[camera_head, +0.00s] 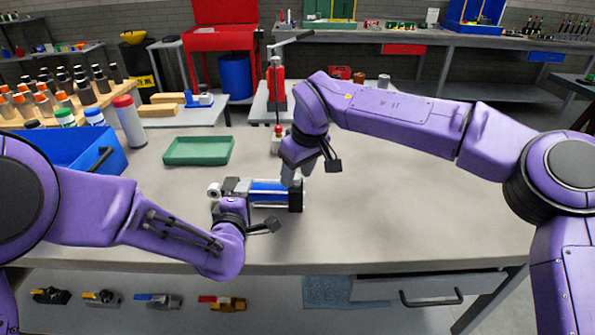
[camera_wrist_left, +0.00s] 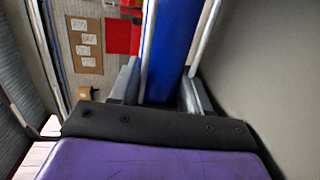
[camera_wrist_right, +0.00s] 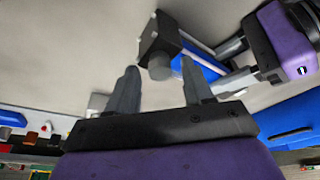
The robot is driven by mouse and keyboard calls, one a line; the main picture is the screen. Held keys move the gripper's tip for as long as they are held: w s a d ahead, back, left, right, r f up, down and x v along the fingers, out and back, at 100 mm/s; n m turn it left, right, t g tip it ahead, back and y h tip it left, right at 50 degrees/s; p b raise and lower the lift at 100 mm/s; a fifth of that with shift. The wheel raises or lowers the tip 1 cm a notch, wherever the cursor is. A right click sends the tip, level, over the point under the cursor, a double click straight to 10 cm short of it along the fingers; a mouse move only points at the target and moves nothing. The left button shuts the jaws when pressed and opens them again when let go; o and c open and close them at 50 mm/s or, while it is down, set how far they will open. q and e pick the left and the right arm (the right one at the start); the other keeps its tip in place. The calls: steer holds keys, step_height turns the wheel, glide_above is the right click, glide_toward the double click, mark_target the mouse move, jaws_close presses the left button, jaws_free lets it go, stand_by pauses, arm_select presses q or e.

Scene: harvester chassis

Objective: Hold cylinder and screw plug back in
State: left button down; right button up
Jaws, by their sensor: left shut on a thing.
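A green tray (camera_head: 198,151) lies behind the cylinder. A blue bin (camera_head: 75,150) and several bottles stand at the left. A red-topped item (camera_head: 278,138) stands just behind my right gripper. The right side of the bench is clear.

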step_height(320, 180, up, 4)
steer(key=shift+r, duration=0.25)
